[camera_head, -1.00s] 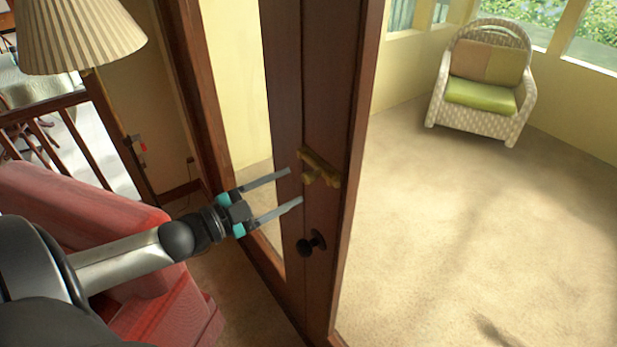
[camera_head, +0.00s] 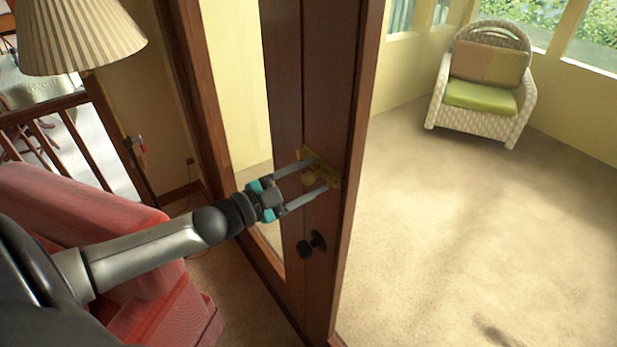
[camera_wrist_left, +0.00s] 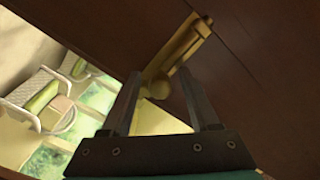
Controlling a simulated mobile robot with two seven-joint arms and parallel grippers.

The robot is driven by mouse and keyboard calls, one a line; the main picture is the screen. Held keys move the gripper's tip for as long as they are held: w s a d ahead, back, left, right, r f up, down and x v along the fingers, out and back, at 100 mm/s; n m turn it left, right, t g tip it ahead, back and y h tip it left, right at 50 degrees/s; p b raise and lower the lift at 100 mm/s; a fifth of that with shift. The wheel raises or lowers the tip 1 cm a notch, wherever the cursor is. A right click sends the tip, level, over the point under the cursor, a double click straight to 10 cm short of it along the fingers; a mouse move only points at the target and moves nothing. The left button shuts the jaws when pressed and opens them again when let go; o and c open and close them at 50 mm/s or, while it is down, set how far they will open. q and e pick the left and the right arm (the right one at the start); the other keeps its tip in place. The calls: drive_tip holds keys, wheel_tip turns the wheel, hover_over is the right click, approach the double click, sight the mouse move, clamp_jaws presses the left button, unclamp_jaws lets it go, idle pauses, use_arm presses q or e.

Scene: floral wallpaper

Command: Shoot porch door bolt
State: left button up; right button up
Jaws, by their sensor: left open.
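A brass bolt (camera_head: 326,168) is fixed to the dark wooden porch door (camera_head: 330,90), above the door's dark round knob (camera_head: 311,244). My left gripper (camera_head: 318,176) is open at the bolt, one finger on each side of the bolt's small round knob. In the left wrist view the bolt (camera_wrist_left: 180,55) runs diagonally across the door, and its knob (camera_wrist_left: 157,88) shows between the open fingers (camera_wrist_left: 163,100). I cannot tell whether the fingers touch it. My right gripper is not in view.
A red upholstered seat (camera_head: 80,215) stands at the left under a pleated lampshade (camera_head: 80,35). A wicker chair (camera_head: 480,85) with a green cushion stands at the back of the porch. The carpeted porch floor (camera_head: 480,210) right of the door is clear.

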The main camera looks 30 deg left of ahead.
use_arm(q)
clamp_jaws()
idle(0.3)
drive_tip(key=shift+f, duration=0.15)
idle(0.8)
